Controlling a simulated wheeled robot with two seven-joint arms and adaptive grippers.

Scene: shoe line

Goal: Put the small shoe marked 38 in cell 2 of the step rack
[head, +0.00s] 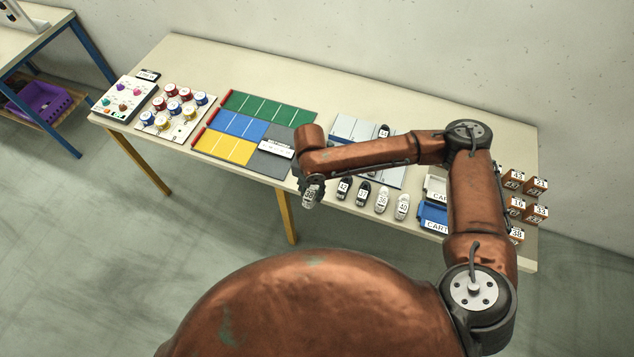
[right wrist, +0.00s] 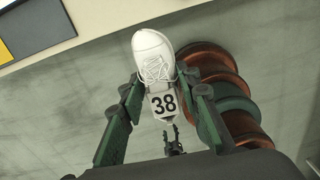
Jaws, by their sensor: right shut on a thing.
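In the head view the shoe (head: 309,196) hangs below my right gripper (head: 312,186), off the table's front edge. A pale grey-blue rack (head: 345,127), which looks like the step rack, stands behind my right arm. A dark shoe (head: 384,131) with a label stands on it. My arm hides part of the rack, and its cell numbers cannot be read. A small dark claw low in the right wrist view may be my left gripper (right wrist: 173,143); its state is unclear.
Several labelled dark and white shoes (head: 382,199) stand in a row along the front edge. A board with green, blue, yellow and grey fields (head: 265,104) lies to the left. Cart trays (head: 434,214) and small numbered boxes (head: 515,176) are at the right.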

